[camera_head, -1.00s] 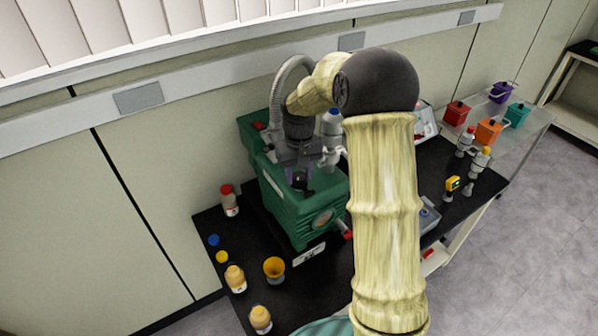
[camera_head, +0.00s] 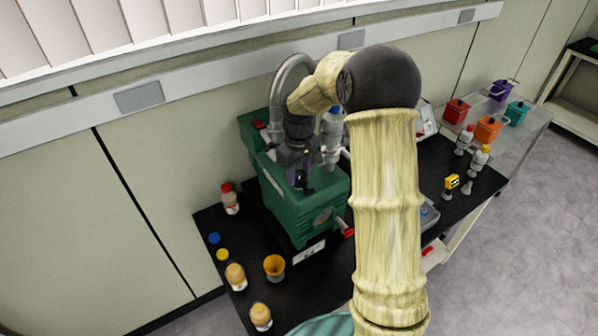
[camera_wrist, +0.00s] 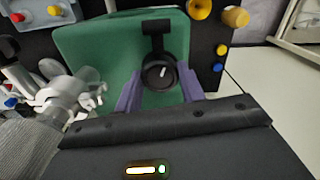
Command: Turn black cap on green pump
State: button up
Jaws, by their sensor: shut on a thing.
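The green pump (camera_head: 312,209) stands on the black bench top in the head view. Its flat green top (camera_wrist: 100,50) fills much of the upper wrist view. The black cap (camera_wrist: 158,72) is round with a light mark, and a black stem with a block lies behind it. My gripper (camera_head: 298,179) points down onto the pump's top. In the wrist view its purple fingers (camera_wrist: 160,88) flank the black cap and are shut on it. The contact itself is partly hidden by the gripper body.
A grey hose (camera_head: 277,92) arches behind the pump, and metal fittings (camera_wrist: 75,95) sit close beside my gripper. An orange funnel (camera_head: 274,266), a red-capped bottle (camera_head: 229,199) and several amber bottles stand on the left of the bench. Coloured buckets (camera_head: 488,129) stand at the right.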

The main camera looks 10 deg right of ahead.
aim_at(299, 176)
jog(key=o, duration=0.7)
notch_tip(299, 176, up, 18)
jog(key=b, duration=0.3)
jog(key=shift+f, duration=0.2)
jog(key=shift+f, duration=0.1)
jog(key=s+f+m+t, duration=0.2)
jog(key=s+f+m, duration=0.3)
jog(key=s+f, duration=1.2)
jog(key=s, duration=0.4)
jog(key=shift+s+a+f+t+b, duration=0.2)
jog(key=shift+a+f+t+b, duration=0.1)
jog(key=shift+f+b, duration=0.1)
